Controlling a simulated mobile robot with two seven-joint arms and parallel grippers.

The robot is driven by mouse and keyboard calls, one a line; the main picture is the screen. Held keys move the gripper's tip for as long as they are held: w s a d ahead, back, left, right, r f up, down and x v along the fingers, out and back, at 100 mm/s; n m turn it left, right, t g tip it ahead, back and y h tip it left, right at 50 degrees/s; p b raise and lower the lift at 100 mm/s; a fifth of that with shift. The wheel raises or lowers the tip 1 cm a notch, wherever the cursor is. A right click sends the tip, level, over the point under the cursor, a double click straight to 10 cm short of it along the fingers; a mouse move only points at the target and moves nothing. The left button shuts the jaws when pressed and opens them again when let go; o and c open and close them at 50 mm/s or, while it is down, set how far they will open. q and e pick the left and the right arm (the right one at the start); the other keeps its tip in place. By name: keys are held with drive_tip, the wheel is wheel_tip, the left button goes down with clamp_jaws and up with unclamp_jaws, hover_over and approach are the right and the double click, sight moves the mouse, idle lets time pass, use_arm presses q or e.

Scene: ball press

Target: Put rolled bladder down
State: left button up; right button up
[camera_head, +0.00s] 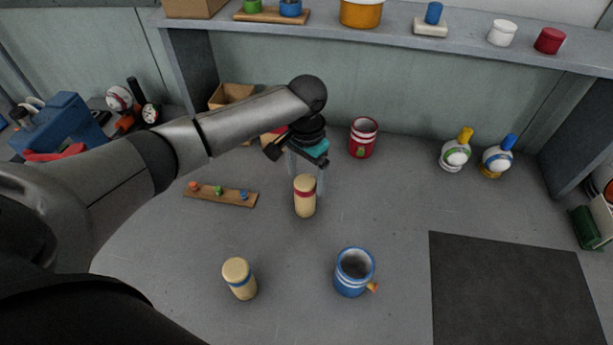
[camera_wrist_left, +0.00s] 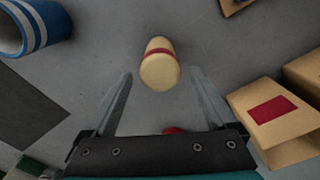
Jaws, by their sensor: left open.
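A beige rolled bladder with a red band (camera_head: 305,200) stands upright on the grey table near the middle. It also shows in the wrist view (camera_wrist_left: 160,70). My left gripper (camera_head: 307,184) is open, pointing down just behind and above it. In the wrist view the left gripper's fingers (camera_wrist_left: 160,76) are spread on either side of the bladder's near end, with gaps visible on both sides. A second beige rolled bladder with a blue band (camera_head: 239,278) stands at the front left. My right gripper is not in view.
A blue striped mug (camera_head: 352,274) stands at the front, left of a dark mat (camera_head: 510,290). A wooden strip with coloured pegs (camera_head: 221,194) lies left of the gripper. A red can (camera_head: 362,138) and two bottles stand at the back, under a shelf (camera_head: 390,25).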

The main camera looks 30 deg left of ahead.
use_arm(q)
wheel_tip(320, 180, up, 12)
drive_tip(key=p, duration=0.1)
drive_tip(key=shift+f+p, duration=0.25)
drive_tip(key=shift+p, duration=0.15)
